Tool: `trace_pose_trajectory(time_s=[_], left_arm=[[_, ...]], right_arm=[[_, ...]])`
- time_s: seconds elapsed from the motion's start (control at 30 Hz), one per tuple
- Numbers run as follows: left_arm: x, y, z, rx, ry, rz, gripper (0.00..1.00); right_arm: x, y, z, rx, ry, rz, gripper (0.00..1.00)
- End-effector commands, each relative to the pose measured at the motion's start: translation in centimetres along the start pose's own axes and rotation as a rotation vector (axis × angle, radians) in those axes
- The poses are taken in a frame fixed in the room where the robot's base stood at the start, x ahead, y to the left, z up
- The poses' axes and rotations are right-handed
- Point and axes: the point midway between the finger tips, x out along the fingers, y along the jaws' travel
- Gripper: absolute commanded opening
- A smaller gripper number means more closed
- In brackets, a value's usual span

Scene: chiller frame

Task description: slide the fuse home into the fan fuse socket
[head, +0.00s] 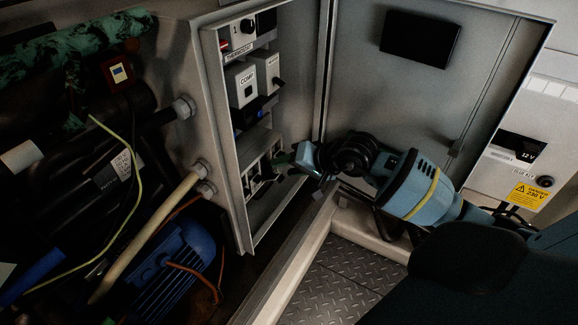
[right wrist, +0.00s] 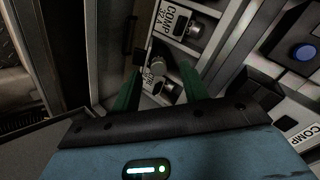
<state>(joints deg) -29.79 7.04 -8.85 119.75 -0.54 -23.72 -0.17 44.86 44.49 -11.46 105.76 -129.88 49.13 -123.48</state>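My right gripper (head: 287,159) reaches from the right into the open cabinet, at the lower row of its fuse panel (head: 256,172). In the right wrist view its two green fingers (right wrist: 161,72) stand apart. A small grey round fuse or cap (right wrist: 169,91) shows between them, with gaps beside it, beside a white label (right wrist: 152,76) too small to read surely. A similar grey knob-like part (right wrist: 195,31) sits above by a "COMP 32 A" label (right wrist: 166,22). How deep the part between the fingers sits is hidden. My left gripper is not in view.
The cabinet's left wall (head: 226,150) stands close to my gripper. Above are a COMP switch block (head: 241,85) and a blue button (right wrist: 304,53). The open door (head: 475,80) is at right. Pipes and a blue motor (head: 175,270) are at left.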

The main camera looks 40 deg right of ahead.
Motion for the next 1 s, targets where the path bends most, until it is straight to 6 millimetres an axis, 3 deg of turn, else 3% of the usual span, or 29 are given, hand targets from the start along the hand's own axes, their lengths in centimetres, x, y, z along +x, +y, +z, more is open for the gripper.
trace_pose_trajectory(time_s=[0.27,0.7,1.0], left_arm=[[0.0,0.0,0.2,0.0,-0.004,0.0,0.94],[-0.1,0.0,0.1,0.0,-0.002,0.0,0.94],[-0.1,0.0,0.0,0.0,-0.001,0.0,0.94]], right_arm=[[-0.7,0.1,0.0,-0.002,0.001,0.003,0.44],[-6.7,0.1,0.0,-0.001,0.0,0.003,0.44],[-7.8,0.0,0.0,0.0,0.0,0.0,0.44]])
